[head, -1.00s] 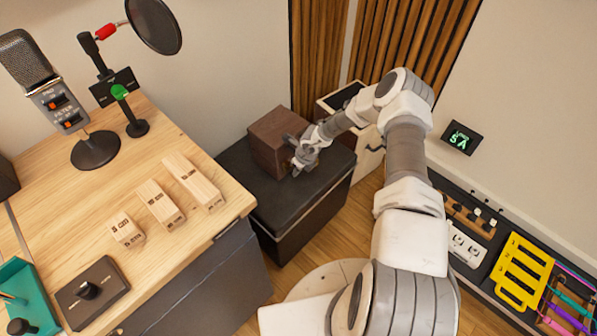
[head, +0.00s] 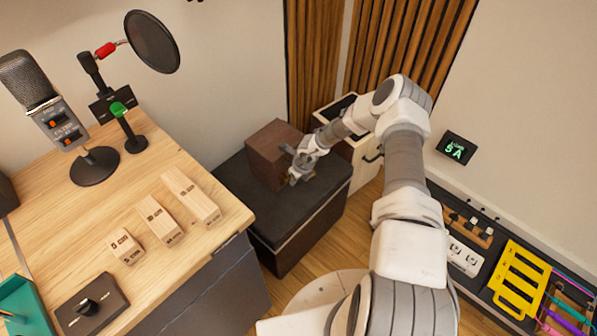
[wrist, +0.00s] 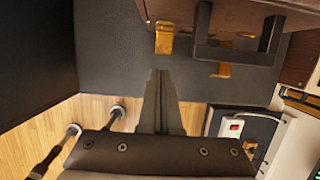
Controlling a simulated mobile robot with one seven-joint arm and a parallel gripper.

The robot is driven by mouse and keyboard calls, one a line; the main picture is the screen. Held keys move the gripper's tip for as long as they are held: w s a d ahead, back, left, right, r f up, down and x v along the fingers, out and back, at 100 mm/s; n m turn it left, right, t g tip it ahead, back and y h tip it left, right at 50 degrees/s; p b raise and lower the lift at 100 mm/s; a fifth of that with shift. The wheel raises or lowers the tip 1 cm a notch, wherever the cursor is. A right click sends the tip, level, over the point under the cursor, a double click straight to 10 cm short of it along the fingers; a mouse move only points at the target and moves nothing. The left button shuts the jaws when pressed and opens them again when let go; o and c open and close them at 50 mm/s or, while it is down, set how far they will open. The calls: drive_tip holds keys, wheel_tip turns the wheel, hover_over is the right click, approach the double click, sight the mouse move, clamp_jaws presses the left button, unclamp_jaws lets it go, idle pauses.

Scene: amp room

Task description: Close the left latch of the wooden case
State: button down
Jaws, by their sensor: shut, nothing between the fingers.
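The dark brown wooden case (head: 268,148) sits on a black-topped bench in the head view. In the wrist view its edge (wrist: 190,12) runs along the top, with a black handle (wrist: 205,40). A brass latch (wrist: 164,40) sticks out from the case left of the handle. More brass (wrist: 222,71) shows by the handle, partly hidden by it. My gripper (wrist: 160,75) is shut and empty, its tips just below the left latch in the picture, with a small visible gap. In the head view my gripper (head: 294,180) is at the case's near right side and hides part of it.
The black bench top (head: 248,200) is clear in front of the case. A wooden desk (head: 130,230) with several wooden blocks and a microphone (head: 45,110) stands at the left. A light cabinet (head: 365,165) stands behind my arm. A low shelf with a yellow rack (head: 518,280) is at the right.

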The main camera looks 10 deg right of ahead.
drive_tip(key=p+v, duration=0.3)
drive_tip(key=v, duration=1.4)
